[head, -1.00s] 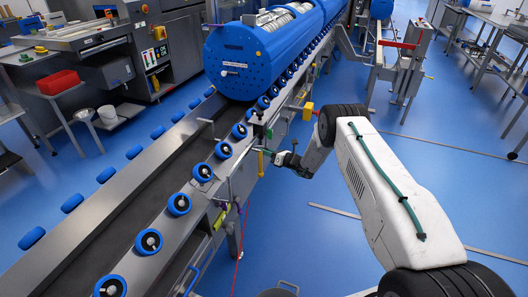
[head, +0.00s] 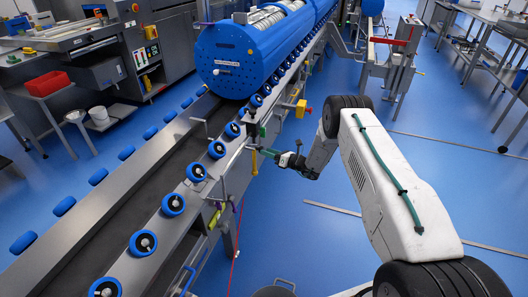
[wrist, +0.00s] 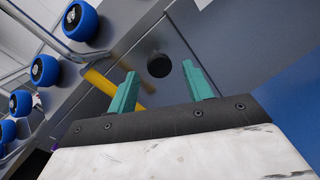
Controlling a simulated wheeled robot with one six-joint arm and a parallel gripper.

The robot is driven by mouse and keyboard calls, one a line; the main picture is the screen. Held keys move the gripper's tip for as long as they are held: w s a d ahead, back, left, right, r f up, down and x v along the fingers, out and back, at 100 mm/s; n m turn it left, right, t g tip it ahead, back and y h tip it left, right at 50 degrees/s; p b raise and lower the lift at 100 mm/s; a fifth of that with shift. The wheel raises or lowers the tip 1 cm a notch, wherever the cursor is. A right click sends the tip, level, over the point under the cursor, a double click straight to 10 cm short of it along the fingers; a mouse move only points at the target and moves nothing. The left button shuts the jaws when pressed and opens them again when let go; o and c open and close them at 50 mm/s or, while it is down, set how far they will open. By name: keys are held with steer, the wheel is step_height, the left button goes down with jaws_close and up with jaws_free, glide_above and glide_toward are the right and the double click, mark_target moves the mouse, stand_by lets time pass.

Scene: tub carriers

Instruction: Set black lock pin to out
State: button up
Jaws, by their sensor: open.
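The black lock pin shows as a round black knob (wrist: 158,65) on a grey metal face in the wrist view. It lies ahead of my gripper (wrist: 157,80), roughly between the two green fingertips, and I see no contact. The fingers are apart with nothing between them. In the head view my gripper (head: 268,151) is beside the right side of the conveyor rail, by the yellow handle (head: 254,161). Whether the pin is in or out cannot be told.
The yellow handle passes behind the left finger in the wrist view. A blue drum (head: 232,62) lies on the conveyor, with blue rollers (head: 172,204) along its rail. A yellow-and-red fitting (head: 301,108) sticks out farther along. Blue floor is open right of the conveyor.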

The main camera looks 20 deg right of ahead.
steer(key=shift+v, duration=2.25)
